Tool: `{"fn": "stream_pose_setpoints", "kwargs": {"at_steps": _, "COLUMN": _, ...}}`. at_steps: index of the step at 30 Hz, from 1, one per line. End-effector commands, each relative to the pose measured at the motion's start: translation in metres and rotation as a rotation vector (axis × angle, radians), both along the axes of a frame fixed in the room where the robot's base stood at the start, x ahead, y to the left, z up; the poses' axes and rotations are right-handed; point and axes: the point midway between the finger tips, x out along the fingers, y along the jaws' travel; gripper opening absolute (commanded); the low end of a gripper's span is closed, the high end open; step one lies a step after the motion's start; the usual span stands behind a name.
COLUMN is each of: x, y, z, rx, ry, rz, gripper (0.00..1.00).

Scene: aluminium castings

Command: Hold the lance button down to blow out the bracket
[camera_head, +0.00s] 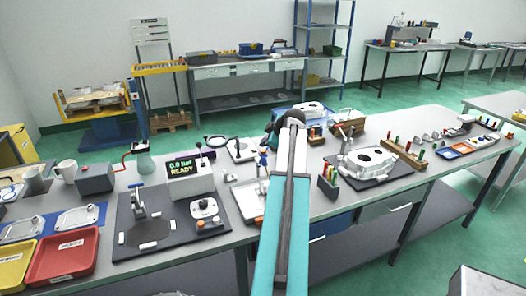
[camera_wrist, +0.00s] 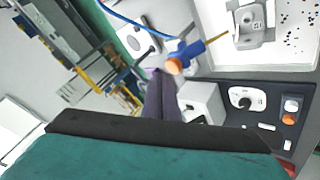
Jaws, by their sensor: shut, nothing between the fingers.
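The lance (camera_wrist: 187,54) is a blue body with an orange end and a thin brass nozzle, in the upper middle of the wrist view. Its nozzle points towards the grey bracket (camera_wrist: 252,36), which sits in a white tray (camera_wrist: 275,61) scattered with dark specks. My gripper (camera_wrist: 158,74) is shut and empty; its fingertips are close beside the lance's orange end, and I cannot tell whether they touch it. In the head view the blue lance (camera_head: 263,160) shows just left of my arm, by the white tray (camera_head: 246,206). My arm hides the gripper there.
A box reading "0.0 bar READY" (camera_head: 186,170) and a dark fixture plate (camera_head: 150,235) are left of the tray. A red tray (camera_head: 62,256) lies farther left. Coloured-handled tools (camera_head: 328,184) and a white casting (camera_head: 368,160) stand right of my arm. A blue hose (camera_wrist: 125,18) arches near the lance.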

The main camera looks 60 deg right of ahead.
Motion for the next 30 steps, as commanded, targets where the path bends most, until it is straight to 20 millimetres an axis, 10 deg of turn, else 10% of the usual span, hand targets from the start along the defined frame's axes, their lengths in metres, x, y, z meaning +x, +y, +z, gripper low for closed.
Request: {"fn": "stream_pose_setpoints", "kwargs": {"at_steps": 30, "x": -0.0005, "y": -0.0003, "z": -0.0083, "rx": 0.001, "ry": 0.000, "rz": -0.001, "gripper": 0.00}}
